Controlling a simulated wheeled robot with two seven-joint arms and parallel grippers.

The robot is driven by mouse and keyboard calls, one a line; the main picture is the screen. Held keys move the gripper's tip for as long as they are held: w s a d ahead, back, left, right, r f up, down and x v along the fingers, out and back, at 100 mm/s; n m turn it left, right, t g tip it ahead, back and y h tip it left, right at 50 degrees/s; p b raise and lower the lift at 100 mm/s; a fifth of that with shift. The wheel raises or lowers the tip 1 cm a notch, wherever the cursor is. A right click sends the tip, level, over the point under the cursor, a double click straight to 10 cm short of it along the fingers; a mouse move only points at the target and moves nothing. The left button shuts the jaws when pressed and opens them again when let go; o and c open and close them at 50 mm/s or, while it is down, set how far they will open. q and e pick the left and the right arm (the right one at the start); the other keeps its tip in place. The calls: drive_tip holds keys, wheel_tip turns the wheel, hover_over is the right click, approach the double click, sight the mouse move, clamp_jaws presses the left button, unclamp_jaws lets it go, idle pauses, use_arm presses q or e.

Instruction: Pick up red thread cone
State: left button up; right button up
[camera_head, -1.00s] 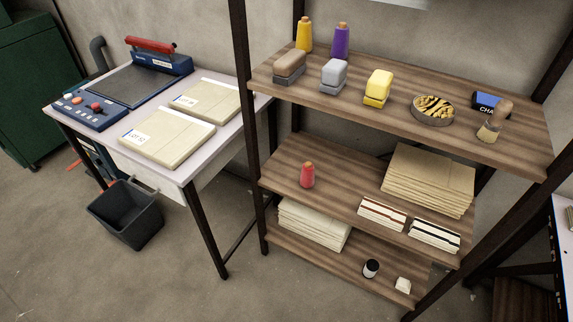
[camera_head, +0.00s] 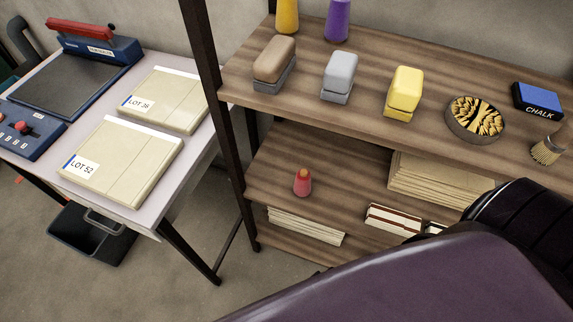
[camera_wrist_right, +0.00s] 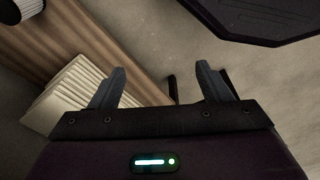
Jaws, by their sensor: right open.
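The red thread cone (camera_head: 302,183) stands upright on the middle shelf (camera_head: 275,215), near its left end, in the head view. My right arm fills the lower right of the head view, and its gripper cannot be made out there. In the right wrist view my right gripper (camera_wrist_right: 160,85) is open, its two fingers spread with nothing between them. The cone does not show in the wrist view. My left gripper is in neither view.
The top shelf holds a yellow cone (camera_head: 287,16), a purple cone (camera_head: 338,20), several blocks, a round tin (camera_head: 475,119) and a chalk box (camera_head: 539,100). A dark post (camera_head: 212,90) stands left of the red cone.

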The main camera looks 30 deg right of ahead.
sight(303, 180)
drive_tip(key=w+r+t+b, duration=0.1)
drive_tip(key=w+r, duration=0.6)
drive_tip(key=r, duration=0.6)
drive_tip(key=w+r+t+b, duration=0.1)
drive_tip(key=w+r, duration=0.7)
drive_tip(key=r, duration=0.5)
drive_tip(key=w+d+r+m+t, duration=0.1)
drive_tip(key=w+d, duration=0.1)
drive_tip(key=w+d+r+m+t, duration=0.1)
drive_tip(key=w+d+r, duration=0.1)
drive_tip(key=w+d+r+b, duration=0.1)
drive_tip(key=w+d, duration=0.1)
drive_tip(key=shift+w+d+r+m+t+h, duration=0.1)
drive_tip(key=shift+w+r+m+t+h, duration=0.1)
drive_tip(key=shift+r+m+t+h, duration=0.2)
drive_tip(key=shift+w+d, duration=0.25)
drive_tip(key=shift+d, duration=0.05)
drive_tip(key=shift+w+d+f, duration=0.1)
drive_tip(key=shift+w+f, duration=0.1)
drive_tip(key=b+x, duration=0.2)
drive_tip(key=x, duration=0.5)
drive_tip(key=shift+d+f, duration=0.1)
drive_tip(key=shift+f, duration=0.2)
drive_tip(key=c, duration=1.1)
drive_tip(key=shift+r, duration=0.1)
drive_tip(key=shift+c, duration=0.5)
